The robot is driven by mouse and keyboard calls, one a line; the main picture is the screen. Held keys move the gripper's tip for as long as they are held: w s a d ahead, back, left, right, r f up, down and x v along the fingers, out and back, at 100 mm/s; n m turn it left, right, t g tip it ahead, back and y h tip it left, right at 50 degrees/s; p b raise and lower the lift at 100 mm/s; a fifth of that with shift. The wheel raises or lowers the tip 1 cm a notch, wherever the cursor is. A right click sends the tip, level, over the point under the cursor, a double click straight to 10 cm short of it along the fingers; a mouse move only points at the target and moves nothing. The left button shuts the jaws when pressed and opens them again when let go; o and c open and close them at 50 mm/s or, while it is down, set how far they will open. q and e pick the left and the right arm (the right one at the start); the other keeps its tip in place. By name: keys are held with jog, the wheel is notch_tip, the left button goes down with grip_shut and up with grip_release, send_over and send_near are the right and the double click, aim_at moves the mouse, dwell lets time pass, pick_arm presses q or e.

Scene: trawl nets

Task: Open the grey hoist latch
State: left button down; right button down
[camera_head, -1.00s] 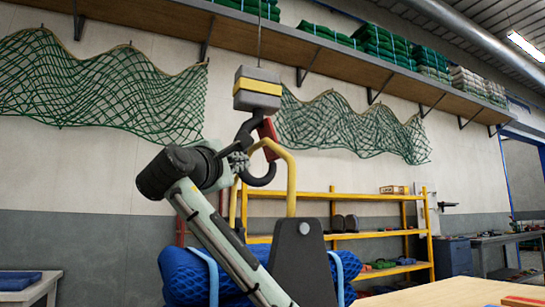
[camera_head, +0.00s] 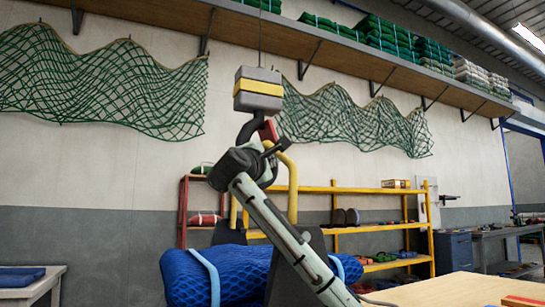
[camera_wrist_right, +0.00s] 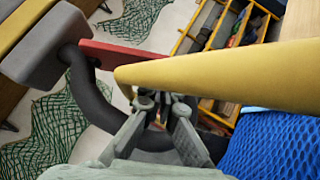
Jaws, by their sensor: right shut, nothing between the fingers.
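The hoist block (camera_head: 258,90), grey with a yellow band, hangs on a cable and carries a dark hook (camera_head: 246,130). The latch on the hook is red (camera_head: 268,130); its lower part is hidden behind my right gripper (camera_head: 281,147) in the head view. In the wrist view the red latch (camera_wrist_right: 112,52) runs from the hook (camera_wrist_right: 85,90) to behind a yellow bar (camera_wrist_right: 220,77). My right gripper (camera_wrist_right: 165,103) is shut and empty, its tips close to the bar and hook. I cannot tell whether they touch. My left gripper is not in view.
The yellow bar rises close beside the hook. A blue net bundle (camera_head: 215,275) with light straps lies below. A yellow shelf rack (camera_head: 380,230) stands behind, a wooden table (camera_head: 440,290) at the lower right. Green nets (camera_head: 100,80) hang on the wall.

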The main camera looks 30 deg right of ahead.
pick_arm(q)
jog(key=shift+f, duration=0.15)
pick_arm(e)
jog(key=shift+d, duration=0.1)
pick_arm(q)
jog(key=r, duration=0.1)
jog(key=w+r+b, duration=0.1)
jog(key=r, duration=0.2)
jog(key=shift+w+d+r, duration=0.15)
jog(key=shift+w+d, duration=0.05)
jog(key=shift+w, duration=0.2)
pick_arm(e)
jog(key=n+t, duration=0.1)
jog(key=d+n+t, duration=0.1)
jog(key=n, duration=0.1)
jog(key=shift+d+r+t, duration=0.1)
jog(key=shift+t, duration=0.2)
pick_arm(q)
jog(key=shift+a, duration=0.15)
